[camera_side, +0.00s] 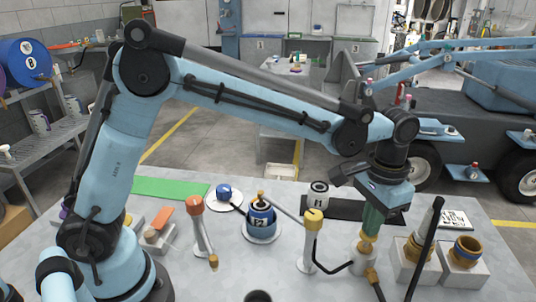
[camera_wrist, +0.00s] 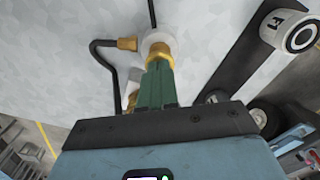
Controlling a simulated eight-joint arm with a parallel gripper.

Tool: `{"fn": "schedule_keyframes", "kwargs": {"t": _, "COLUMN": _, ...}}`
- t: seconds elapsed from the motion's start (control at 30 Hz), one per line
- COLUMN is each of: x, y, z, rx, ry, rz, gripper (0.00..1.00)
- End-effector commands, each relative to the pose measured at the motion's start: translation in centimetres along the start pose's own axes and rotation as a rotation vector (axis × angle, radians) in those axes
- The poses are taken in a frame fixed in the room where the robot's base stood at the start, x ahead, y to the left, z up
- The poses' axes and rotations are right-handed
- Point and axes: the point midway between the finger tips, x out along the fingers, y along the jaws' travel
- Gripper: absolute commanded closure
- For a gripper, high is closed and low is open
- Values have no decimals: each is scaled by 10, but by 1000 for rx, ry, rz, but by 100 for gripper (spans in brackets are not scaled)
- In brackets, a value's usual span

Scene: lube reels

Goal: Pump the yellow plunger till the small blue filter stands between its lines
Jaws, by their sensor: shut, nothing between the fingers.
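My gripper (camera_side: 371,234) points straight down with its green fingers closed together, at the right part of the table. The yellow plunger (camera_side: 366,247) is directly under the fingertips, which look to be on its top; it stands on a white base with a black hose. In the wrist view the green fingers (camera_wrist: 158,68) end at the yellow plunger (camera_wrist: 160,50). A small blue filter (camera_side: 223,191) sits on a white disc at the table's back, left of centre. A larger blue canister (camera_side: 261,216) marked 12 stands beside it. Level lines are too small to make out.
A post with a yellow top (camera_side: 313,222) and a post with an orange top (camera_side: 196,206) stand left of the plunger. Grey blocks with brass fittings (camera_side: 466,250) stand right. A black rod (camera_side: 425,245) rises in front.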

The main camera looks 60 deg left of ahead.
Motion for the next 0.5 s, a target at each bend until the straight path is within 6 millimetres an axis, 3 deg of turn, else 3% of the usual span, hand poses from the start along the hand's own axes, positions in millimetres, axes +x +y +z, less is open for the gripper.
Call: {"fn": "schedule_keyframes", "kwargs": {"t": 0.5, "x": -38, "y": 0, "z": 0, "rx": 0, "ry": 0, "rz": 0, "gripper": 100}}
